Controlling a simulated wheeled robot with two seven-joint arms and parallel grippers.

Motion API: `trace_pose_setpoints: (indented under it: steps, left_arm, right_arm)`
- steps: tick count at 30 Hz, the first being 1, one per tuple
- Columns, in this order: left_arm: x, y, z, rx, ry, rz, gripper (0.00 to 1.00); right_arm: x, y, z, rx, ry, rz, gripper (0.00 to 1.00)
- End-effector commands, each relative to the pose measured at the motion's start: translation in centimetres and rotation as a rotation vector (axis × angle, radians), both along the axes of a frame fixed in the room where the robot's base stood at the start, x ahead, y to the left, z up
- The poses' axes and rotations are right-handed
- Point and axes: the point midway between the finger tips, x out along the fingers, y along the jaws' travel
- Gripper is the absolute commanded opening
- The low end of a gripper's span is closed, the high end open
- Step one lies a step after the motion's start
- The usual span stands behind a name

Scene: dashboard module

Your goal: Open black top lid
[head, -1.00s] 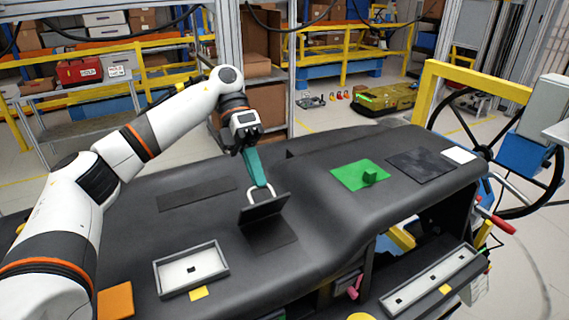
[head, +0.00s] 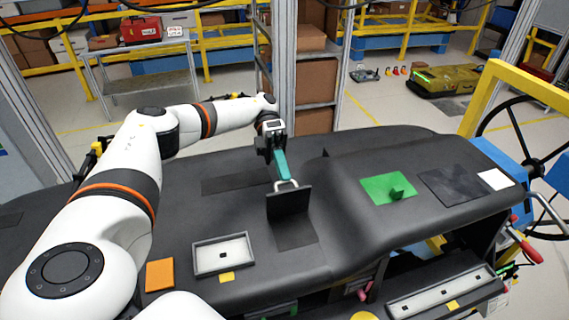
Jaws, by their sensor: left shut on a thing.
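The black top lid (head: 289,201) stands raised, near upright, on the dark dashboard (head: 350,225), with a dark rectangular patch (head: 296,234) in front of it. A pale loop handle (head: 286,185) shows at the lid's upper edge. My left gripper (head: 279,168), with teal fingers, reaches down to the handle from behind the lid and is shut on it. The fingertips' exact contact is too small to see clearly. My right gripper is not in view.
A grey-framed white tray (head: 222,254) and an orange square (head: 160,275) are at the front left. A steering wheel (head: 500,125) and yellow frame (head: 485,95) stand at right.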

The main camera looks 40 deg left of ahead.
Motion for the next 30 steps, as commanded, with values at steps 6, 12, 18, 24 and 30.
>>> trace_pose_setpoints:
  steps: [6,12,18,24,30]
  left_arm:
    - [0.0,0.0,-0.1,-0.002,0.002,-0.002,0.00]
    - [0.0,0.0,-0.1,-0.001,0.002,-0.002,0.15]
    - [0.0,0.0,-0.1,-0.001,0.002,-0.002,0.31]
    - [0.0,0.0,0.1,-0.001,0.002,-0.002,0.31]
    - [0.0,0.1,2.0,-0.001,-0.004,-0.001,0.31]
  right_arm:
    - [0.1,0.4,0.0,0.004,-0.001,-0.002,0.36]
    - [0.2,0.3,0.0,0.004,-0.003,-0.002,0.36]
    - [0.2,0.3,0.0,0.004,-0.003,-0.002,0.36]
    - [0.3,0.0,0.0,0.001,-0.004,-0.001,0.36]
    - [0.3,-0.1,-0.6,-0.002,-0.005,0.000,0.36]
